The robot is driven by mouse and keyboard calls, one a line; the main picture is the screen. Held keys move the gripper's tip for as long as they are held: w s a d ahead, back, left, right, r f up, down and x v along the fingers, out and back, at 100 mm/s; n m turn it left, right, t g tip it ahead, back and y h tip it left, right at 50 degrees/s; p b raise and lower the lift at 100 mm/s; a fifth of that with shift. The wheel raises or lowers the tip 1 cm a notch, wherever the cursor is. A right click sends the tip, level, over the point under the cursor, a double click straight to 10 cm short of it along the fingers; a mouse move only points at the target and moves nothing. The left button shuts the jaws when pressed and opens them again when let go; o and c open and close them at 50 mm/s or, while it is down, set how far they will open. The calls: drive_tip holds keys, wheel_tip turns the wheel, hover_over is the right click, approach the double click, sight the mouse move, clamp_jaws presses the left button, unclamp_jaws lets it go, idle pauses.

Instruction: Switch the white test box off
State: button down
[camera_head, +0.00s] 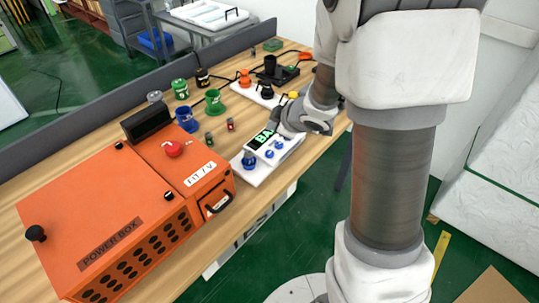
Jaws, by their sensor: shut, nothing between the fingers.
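The white test box (262,170) lies on the wooden table, right of the orange power box. It has a dark display with green characters (260,139), partly covered by my gripper, and blue knobs (274,149) on its top. A larger blue piece (249,160) stands at its near left end. My gripper (283,131) is shut and empty, over the far right end of the box beside the display. I cannot tell whether its fingertips touch the box, and the part beneath them is hidden.
The large orange power box (122,222) with a red knob fills the near left of the table (220,150). Small blue, green, black and orange containers stand behind the test box, with a white strip (256,96) farther back. A grey divider (60,132) runs along the far edge.

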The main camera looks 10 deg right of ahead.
sight(272, 156)
wheel_tip(272, 156, down, 8)
drive_tip(key=b, duration=0.6)
drive_tip(key=shift+r, duration=0.25)
idle(1.4)
drive_tip(key=shift+f+b, duration=0.4)
drive_tip(key=shift+b, duration=0.1)
drive_tip(key=shift+f+b, duration=0.4)
drive_tip(key=shift+f, duration=0.05)
idle(0.5)
drive_tip(key=shift+r, duration=0.1)
drive_tip(key=shift+r+p, duration=0.8)
drive_tip(key=shift+p, duration=0.15)
wheel_tip(272, 156, up, 5)
drive_tip(key=p, duration=0.5)
idle(0.5)
